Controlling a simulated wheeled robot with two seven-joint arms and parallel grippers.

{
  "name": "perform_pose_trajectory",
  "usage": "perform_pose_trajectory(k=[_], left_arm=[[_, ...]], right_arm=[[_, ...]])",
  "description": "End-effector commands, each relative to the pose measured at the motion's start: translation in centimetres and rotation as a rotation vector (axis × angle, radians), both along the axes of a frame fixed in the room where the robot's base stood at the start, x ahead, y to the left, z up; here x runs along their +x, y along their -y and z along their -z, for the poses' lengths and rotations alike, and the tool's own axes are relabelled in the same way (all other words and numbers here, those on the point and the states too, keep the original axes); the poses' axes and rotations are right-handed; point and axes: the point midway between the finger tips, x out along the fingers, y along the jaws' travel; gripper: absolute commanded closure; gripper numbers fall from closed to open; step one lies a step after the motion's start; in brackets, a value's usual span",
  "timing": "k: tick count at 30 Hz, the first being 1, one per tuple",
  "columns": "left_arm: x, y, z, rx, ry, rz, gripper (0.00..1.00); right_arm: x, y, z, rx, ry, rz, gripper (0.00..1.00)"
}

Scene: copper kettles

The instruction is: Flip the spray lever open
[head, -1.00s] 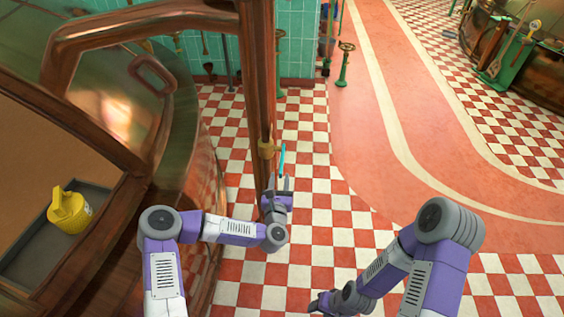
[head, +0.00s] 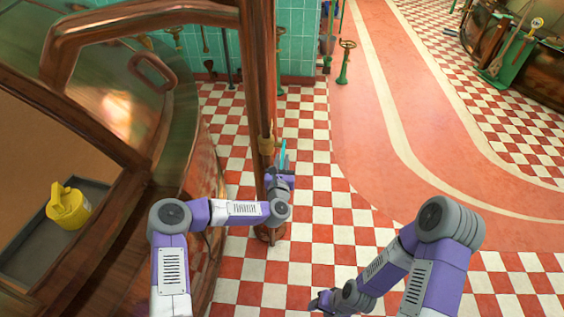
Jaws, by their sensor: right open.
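The spray lever is probably the thin cyan bar (head: 283,152) beside the brass collar (head: 266,145) on the upright copper pipe (head: 252,80). It points up in the head view. My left gripper (head: 281,172) is at the bar's lower end, just right of the pipe. Its fingers are small and partly hidden, so I cannot tell whether they are open or touch the bar. My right gripper (head: 318,303) is open and low in the view, over the checkered floor, well away from the pipe.
A big copper kettle (head: 185,130) with an open hatch fills the left side. A yellow container (head: 68,207) stands in a grey tray (head: 35,245) there. A green floor valve (head: 345,65) stands farther back. The checkered floor (head: 335,225) right of the pipe is clear.

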Motion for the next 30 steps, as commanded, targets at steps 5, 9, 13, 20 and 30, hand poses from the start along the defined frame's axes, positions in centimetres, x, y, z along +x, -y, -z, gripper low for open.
perform_pose_trajectory(k=[5,9,13,20,30], left_arm=[[0.0,0.0,0.0,0.000,0.000,0.000,1.00],[0.0,0.0,0.0,0.000,0.000,0.000,1.00],[0.0,0.0,0.0,0.000,-0.001,0.000,1.00],[0.0,0.0,-0.6,-0.001,-0.039,0.000,1.00],[0.2,0.0,-2.7,0.000,-0.240,0.001,1.00]], right_arm=[[0.0,0.0,0.0,0.000,0.000,0.000,0.51],[0.0,0.0,0.0,0.000,0.000,0.000,0.51],[0.0,0.0,0.0,0.000,0.000,0.000,0.51],[0.0,0.0,-1.1,0.000,0.000,0.000,0.51],[0.0,0.0,-6.1,0.000,0.000,0.000,0.51]])
